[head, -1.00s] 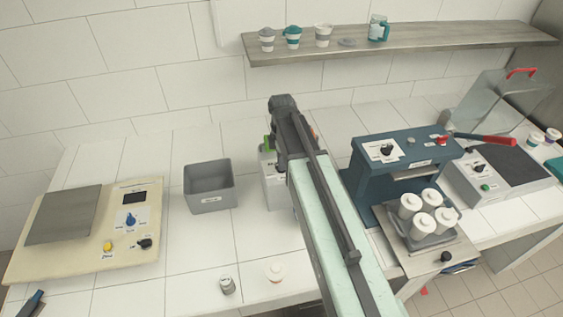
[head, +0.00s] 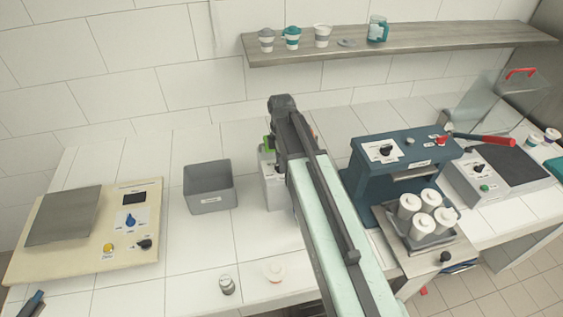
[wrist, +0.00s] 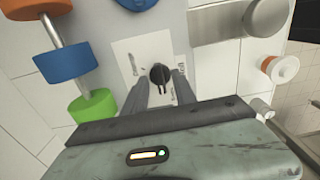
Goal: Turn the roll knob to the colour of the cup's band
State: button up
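The black roll knob (wrist: 160,75) sits on a white labelled plate (wrist: 130,60) in the wrist view. My gripper (wrist: 161,78) has one finger on each side of it, with what looks like a narrow gap; contact is unclear. Orange (wrist: 33,17), blue (wrist: 65,62) and green (wrist: 92,107) rolls sit along a rod at left. My arm hides the knob and fingertips in the head view.
A grey bin (head: 209,190) stands left of the pale roll unit (head: 272,185). A small jar (head: 227,285) is near the counter's front. A blue machine (head: 400,150) stands right of my arm. The counter between bin and jar is clear.

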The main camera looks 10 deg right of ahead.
notch_tip(320, 180, up, 8)
jog(key=p, duration=0.7)
jog(key=shift+f, duration=0.15)
jog(key=shift+s+f, duration=0.1)
jog(key=shift+f, duration=0.05)
